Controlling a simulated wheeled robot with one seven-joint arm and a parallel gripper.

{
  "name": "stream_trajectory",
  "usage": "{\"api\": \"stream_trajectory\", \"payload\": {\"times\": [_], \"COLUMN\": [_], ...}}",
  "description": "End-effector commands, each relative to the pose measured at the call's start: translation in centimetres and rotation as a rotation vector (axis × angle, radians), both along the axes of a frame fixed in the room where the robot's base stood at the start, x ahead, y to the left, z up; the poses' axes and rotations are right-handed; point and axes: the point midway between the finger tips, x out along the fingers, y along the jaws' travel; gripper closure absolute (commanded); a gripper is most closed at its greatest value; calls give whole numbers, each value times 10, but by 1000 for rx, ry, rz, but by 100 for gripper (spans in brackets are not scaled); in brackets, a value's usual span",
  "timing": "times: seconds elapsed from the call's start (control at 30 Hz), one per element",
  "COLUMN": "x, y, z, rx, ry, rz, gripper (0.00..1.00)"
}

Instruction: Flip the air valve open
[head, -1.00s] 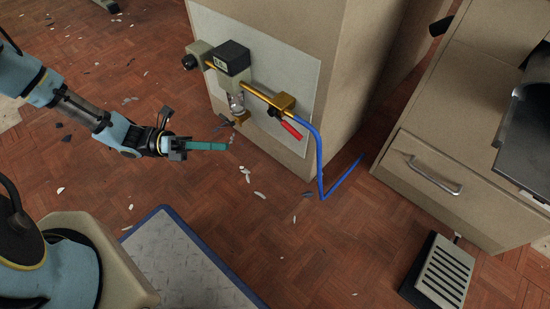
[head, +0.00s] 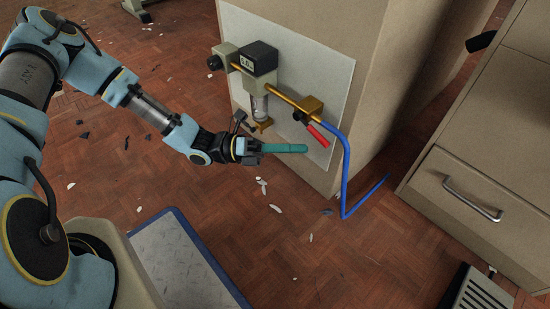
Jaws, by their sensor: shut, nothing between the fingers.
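The air valve (head: 311,108) is a brass block on a pipe, fixed to a pale panel on the side of a beige cabinet. Its red lever (head: 317,134) slants down and to the right, at an angle to the pipe. My gripper (head: 305,148) is shut and empty, its teal fingers together and pointing right. The fingertips show just below and left of the red lever in the picture. I cannot tell whether they touch it; a small gap seems to show.
A blue hose (head: 345,170) runs from the valve down past the cabinet corner. A black-topped regulator (head: 260,60) with a clear bowl sits left of the valve. A drawer cabinet (head: 470,165) stands at right, a slotted pedal (head: 478,295) on the floor. Pale scraps litter the floor.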

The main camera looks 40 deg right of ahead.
Motion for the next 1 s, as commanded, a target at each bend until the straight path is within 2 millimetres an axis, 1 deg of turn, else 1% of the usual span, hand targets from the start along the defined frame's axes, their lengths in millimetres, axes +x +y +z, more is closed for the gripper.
{"api": "stream_trajectory", "payload": {"times": [0.1,0.2,0.63,0.77,1.0], "x": [-2,-2,-3,-5,-9], "y": [-10,-14,-15,-15,-15], "z": [4,8,12,17,23], "rx": [-1,-1,1,0,-2], "ry": [-2,-1,12,73,236], "rz": [-1,-1,-1,1,1], "gripper": [100,100,100,100,100]}}
